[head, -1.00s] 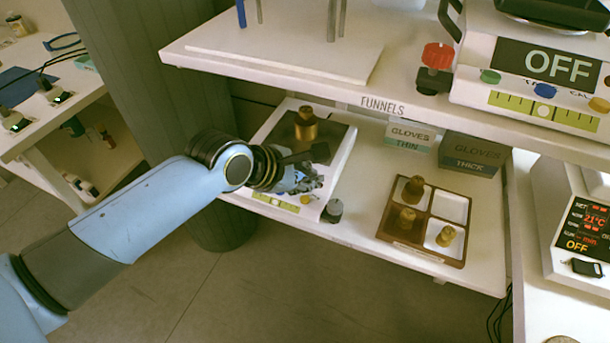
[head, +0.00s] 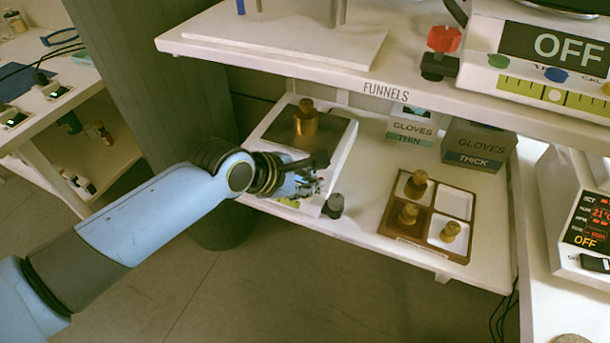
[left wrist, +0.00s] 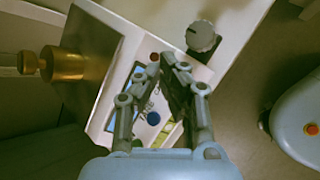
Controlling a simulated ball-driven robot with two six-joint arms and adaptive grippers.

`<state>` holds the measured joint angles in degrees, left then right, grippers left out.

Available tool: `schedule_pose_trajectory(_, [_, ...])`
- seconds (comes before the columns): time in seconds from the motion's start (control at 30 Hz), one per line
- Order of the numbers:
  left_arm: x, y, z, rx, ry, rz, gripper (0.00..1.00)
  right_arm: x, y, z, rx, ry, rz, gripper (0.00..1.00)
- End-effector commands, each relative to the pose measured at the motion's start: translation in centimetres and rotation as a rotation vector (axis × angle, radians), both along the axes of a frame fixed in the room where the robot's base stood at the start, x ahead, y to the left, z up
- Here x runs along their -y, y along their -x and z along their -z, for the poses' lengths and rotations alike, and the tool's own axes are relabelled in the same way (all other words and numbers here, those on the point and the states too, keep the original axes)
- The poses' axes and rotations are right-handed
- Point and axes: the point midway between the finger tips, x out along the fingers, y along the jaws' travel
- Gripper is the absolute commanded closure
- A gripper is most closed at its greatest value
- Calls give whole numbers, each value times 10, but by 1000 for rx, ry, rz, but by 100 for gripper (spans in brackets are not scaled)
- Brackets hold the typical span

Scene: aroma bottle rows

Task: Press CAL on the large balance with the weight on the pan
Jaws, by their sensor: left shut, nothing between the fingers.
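The balance (head: 347,150) stands on the lower shelf, with a brass weight (head: 305,128) upright on its dark pan. The weight also shows at left in the left wrist view (left wrist: 68,66). My left gripper (head: 319,174) is shut and empty, over the balance's front panel. In the left wrist view its fingertips (left wrist: 166,66) hide part of the panel and display. A blue button (left wrist: 153,118) and an orange-red button (left wrist: 154,57) show on the panel. I cannot read their labels or tell whether the fingers touch anything. My right gripper is not in view.
A wooden tray (head: 385,234) with three small brass weights lies to the right, glove boxes (head: 412,131) behind. The upper shelf (head: 300,67) overhangs and carries another balance, reading OFF (head: 556,47).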

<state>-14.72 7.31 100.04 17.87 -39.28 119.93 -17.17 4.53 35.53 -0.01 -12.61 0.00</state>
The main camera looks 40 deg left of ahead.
Motion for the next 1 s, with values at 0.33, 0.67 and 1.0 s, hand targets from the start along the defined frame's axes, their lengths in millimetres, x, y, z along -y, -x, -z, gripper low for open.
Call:
schedule_pose_trajectory(0.33, [0, 0, 0, 0, 0, 0, 100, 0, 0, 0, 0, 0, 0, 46])
schedule_pose_trajectory(0.67, [0, 0, 0, 0, 0, 0, 100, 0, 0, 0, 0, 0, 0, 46])
schedule_pose_trajectory(1.0, [0, 0, 8, 0, 0, 0, 100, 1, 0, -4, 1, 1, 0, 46])
